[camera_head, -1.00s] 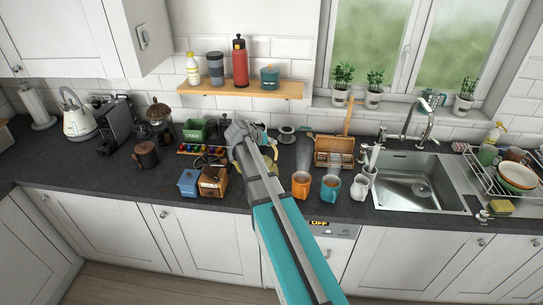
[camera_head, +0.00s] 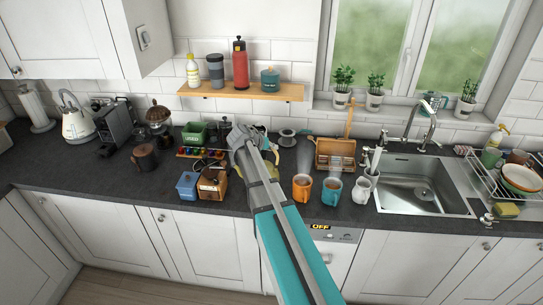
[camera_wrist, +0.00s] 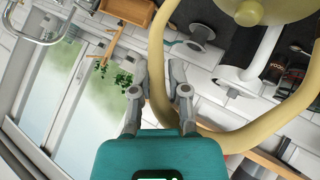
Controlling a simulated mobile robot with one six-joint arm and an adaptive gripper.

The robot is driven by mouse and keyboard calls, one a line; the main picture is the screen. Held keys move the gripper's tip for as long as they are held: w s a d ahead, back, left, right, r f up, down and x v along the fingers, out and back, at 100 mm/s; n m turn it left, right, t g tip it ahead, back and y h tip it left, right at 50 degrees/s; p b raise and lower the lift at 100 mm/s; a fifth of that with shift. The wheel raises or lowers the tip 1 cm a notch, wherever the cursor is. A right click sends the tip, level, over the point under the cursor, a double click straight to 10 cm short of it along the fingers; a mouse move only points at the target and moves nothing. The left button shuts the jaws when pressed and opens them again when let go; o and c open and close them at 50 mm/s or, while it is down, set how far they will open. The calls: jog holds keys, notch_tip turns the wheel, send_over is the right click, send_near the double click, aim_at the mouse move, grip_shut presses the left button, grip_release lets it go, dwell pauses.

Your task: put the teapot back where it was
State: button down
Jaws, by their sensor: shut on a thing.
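In the wrist view the teapot shows as a big cream-yellow handle loop (camera_wrist: 156,45) with a round knob of the same colour near the top edge. My gripper (camera_wrist: 160,82) is shut on the handle, one grey finger on each side of it. In the head view my gripper (camera_head: 241,133) is over the back middle of the worktop. It and my arm hide most of the teapot there, so I cannot tell whether the teapot touches the worktop.
On the dark worktop (camera_head: 95,170), a blue container (camera_head: 187,186) and a brown wooden grinder (camera_head: 212,183) stand left of my arm. An orange mug (camera_head: 301,188), a teal mug (camera_head: 331,191) and a wooden box (camera_head: 335,155) stand right. A wooden shelf (camera_head: 240,93) hangs behind.

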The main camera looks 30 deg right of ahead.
jog(key=shift+f+b, duration=0.85)
jog(key=shift+f, duration=0.3)
jog(key=c, duration=0.6)
grip_release()
jog(key=shift+a, duration=0.1)
jog(key=shift+c, duration=0.2)
jog(key=p+v, duration=0.7)
jog(key=v, duration=0.5)
jog(key=shift+p, duration=0.35)
jog(key=shift+s, duration=0.15)
